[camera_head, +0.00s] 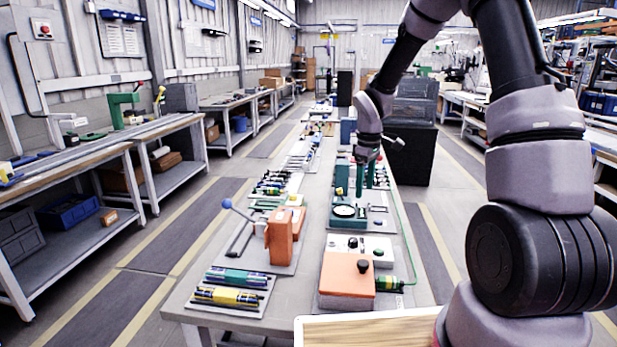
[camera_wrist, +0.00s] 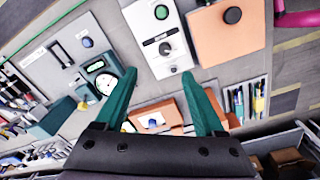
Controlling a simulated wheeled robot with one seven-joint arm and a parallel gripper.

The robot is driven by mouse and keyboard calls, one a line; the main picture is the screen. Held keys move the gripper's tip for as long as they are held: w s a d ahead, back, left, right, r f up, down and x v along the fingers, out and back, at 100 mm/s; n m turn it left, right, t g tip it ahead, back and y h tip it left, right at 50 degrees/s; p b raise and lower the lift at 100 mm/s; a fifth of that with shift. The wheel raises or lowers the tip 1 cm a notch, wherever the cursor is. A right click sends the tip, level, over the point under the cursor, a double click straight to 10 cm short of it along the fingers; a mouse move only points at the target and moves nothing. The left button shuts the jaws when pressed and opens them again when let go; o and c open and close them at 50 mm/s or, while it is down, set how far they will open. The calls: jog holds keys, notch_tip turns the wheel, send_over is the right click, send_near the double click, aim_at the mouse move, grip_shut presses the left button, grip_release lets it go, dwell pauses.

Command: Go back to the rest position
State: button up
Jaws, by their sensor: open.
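My gripper (camera_head: 364,176) hangs from my arm over the long workbench (camera_head: 192,304), pointing down. Its two green fingers (camera_wrist: 155,100) are apart with nothing between them in the wrist view. Below the fingers, the head view shows a green device with a round dial (camera_head: 345,210). In the wrist view the dial (camera_wrist: 106,84) is left of the fingers. A white control box with a black knob (camera_wrist: 163,46) lies beyond the fingertips. An orange clamp-like block (camera_wrist: 158,115) shows partly between the fingers. The gap between the fingers and the bench items cannot be judged exactly.
An orange box with a black knob (camera_head: 347,275) stands at the near bench end. Left of it are an orange upright device with a blue-ball lever (camera_head: 280,238) and trays of screwdrivers (camera_head: 228,297). A black cabinet (camera_head: 408,152) stands behind. Floor aisles (camera_head: 175,238) are clear.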

jog(key=s+d+r+m+t, duration=0.2)
jog(key=s+r+m, duration=0.3)
jog(key=r, duration=0.5)
jog(key=s+d+r+m+t, duration=0.1)
jog(key=s+r+m, duration=0.2)
jog(key=s+r, duration=0.55)
jog(key=s+r+m+t+y, duration=0.2)
jog(key=s+r+m, duration=0.4)
jog(key=s, duration=0.6)
notch_tip(320, 180, up, 2)
jog(key=shift+d+r+t, duration=0.1)
jog(key=shift+d+t, duration=0.25)
jog(key=shift+t, duration=0.55)
jog(key=shift+w, duration=0.15)
